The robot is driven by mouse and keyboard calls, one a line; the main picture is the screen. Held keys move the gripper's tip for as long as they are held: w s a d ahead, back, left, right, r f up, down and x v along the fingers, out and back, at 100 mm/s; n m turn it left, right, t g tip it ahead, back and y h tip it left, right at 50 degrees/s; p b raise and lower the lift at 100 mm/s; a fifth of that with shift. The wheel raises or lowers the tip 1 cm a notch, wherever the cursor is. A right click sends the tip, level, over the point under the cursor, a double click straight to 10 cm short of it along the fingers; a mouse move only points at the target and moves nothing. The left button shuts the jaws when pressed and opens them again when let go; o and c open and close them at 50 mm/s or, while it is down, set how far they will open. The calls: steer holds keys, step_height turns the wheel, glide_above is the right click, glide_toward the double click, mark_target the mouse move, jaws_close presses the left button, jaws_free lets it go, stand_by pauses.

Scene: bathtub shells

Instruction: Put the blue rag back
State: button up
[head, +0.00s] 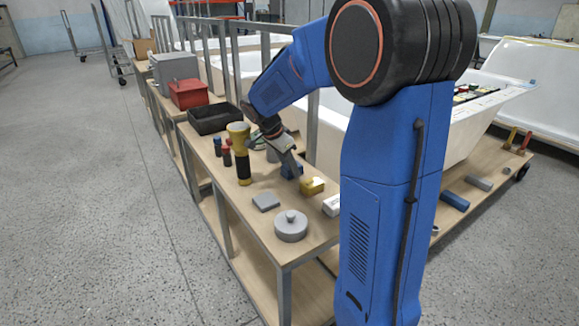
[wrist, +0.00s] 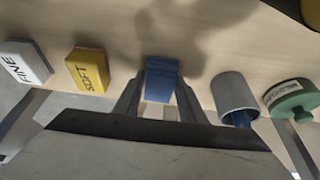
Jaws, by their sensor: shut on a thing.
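The blue rag (wrist: 162,80) is a small folded block between the two fingers of my gripper (wrist: 160,92) in the wrist view. My gripper is shut on it. In the head view the rag (head: 292,170) shows as a blue patch at the fingertips of my gripper (head: 287,168), over the wooden bench top (head: 257,222). I cannot tell whether the rag touches the bench.
A yellow SOFT block (wrist: 88,71) and a white FINE block (wrist: 22,63) lie left of the rag in the wrist view. A grey cup (wrist: 235,97) and green tin (wrist: 291,97) are right. A grey lidded pot (head: 291,227) stands at the near bench end.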

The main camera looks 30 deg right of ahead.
steer(key=o, duration=1)
steer(key=shift+o, duration=0.2)
steer(key=v, duration=1.2)
steer(key=s+a+f+n+t+y, duration=0.1)
steer(key=s+a+f+n, duration=0.1)
steer(key=s+n, duration=0.3)
steer(key=s+a+f+n+t+y, duration=0.1)
steer(key=s+a+n, duration=0.3)
steer(key=s, duration=1)
steer(key=s+a+f+n+t+y, duration=0.2)
steer(key=s+a+f+n, duration=0.2)
steer(key=s+n, duration=0.4)
steer(key=shift+s+a, duration=0.1)
steer(key=shift+s, duration=1.1)
steer(key=shift+s+a+f+n+t, duration=0.15)
steer(key=shift+s+f+n+t, duration=0.15)
steer(key=shift+s+f, duration=0.1)
